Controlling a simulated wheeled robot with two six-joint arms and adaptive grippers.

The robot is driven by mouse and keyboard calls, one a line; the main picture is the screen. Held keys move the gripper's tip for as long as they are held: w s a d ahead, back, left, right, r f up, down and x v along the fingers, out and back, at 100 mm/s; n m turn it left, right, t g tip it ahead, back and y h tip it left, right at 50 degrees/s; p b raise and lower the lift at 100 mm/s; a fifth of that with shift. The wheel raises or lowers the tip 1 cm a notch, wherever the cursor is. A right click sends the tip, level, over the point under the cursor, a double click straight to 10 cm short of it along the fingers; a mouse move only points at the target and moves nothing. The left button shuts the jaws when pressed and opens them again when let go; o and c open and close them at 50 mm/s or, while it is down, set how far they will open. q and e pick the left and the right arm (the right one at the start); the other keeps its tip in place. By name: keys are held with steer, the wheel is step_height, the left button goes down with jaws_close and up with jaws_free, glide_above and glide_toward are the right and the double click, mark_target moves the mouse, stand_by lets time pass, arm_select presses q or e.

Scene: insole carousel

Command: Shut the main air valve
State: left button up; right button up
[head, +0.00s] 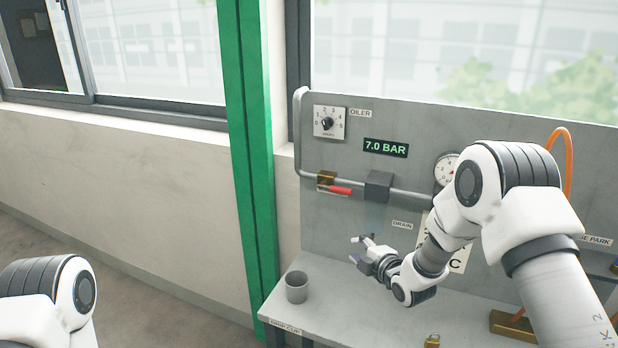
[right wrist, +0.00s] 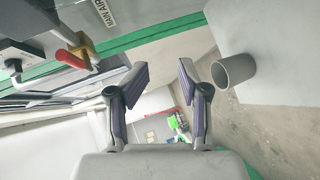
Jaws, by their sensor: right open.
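The main air valve (head: 326,178) is a brass body on the grey pipe at the left of the panel. Its red lever (head: 340,190) points right, roughly along the pipe. In the right wrist view the red lever (right wrist: 70,60) and the brass body (right wrist: 86,47) show at upper left, outside the jaws, beside a partly visible "MAIN AIR" label (right wrist: 107,12). My right gripper (head: 360,248) is open and empty, below and slightly right of the lever, apart from it. Its two fingers (right wrist: 162,75) show spread. My left gripper is out of view.
A grey drip cup (head: 297,287) stands on the bench (head: 350,310), left of my right gripper. A dark box (head: 378,187) sits on the pipe right of the valve. The display (head: 386,147) reads 7.0 BAR. The oiler dial (head: 329,122) is above the valve.

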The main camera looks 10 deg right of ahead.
steer(key=t+p, duration=0.1)
steer(key=t, duration=0.1)
glide_toward(346, 192)
steer(key=x, duration=0.4)
steer(key=shift+w+a+r, duration=0.1)
steer(key=shift+w+a, duration=0.05)
steer(key=shift+w, duration=0.1)
steer(key=shift+w+r+p, duration=0.1)
steer(key=shift+w+p, duration=0.05)
steer(key=shift+p, duration=0.15)
steer(key=x, duration=0.2)
steer(key=p+x, duration=0.1)
steer(key=x, duration=0.1)
steer(key=p+x, duration=0.1)
steer(key=x, duration=0.2)
steer(key=shift+f, duration=0.35)
steer(key=shift+s+r, duration=0.1)
steer(key=shift+s, duration=0.2)
steer(key=shift+c, duration=0.3)
steer(key=shift+w, duration=0.1)
jaws_close()
